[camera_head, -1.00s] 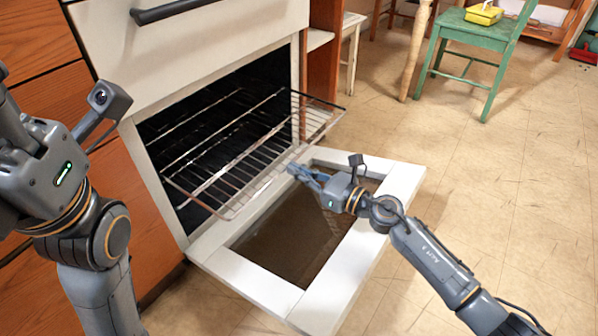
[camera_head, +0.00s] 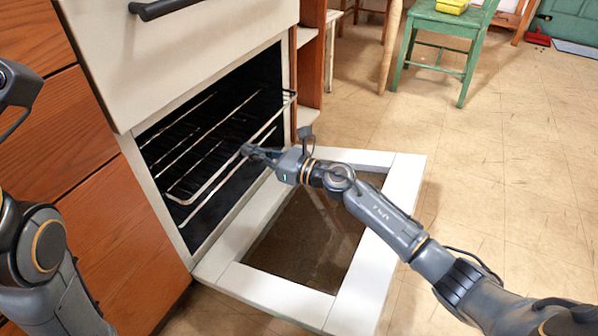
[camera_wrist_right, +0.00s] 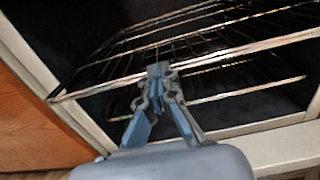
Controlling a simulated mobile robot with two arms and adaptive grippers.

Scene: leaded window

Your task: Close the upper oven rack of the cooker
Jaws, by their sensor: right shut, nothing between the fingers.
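The upper oven rack (camera_head: 228,170) is a wire rack, mostly inside the dark cavity of the cooker (camera_head: 190,70), with its front edge near the opening. My right gripper (camera_head: 246,150) is shut and empty, its fingertips at the front bar of the rack. In the right wrist view the shut fingertips (camera_wrist_right: 158,70) overlap the front bars of the rack (camera_wrist_right: 230,48); I cannot tell for sure whether they touch.
The oven door (camera_head: 375,270) is folded down flat below my right arm. Wooden drawers (camera_head: 110,190) stand left of the cooker. A green chair (camera_head: 450,30) stands at the back. The tiled floor (camera_head: 500,170) to the right is clear.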

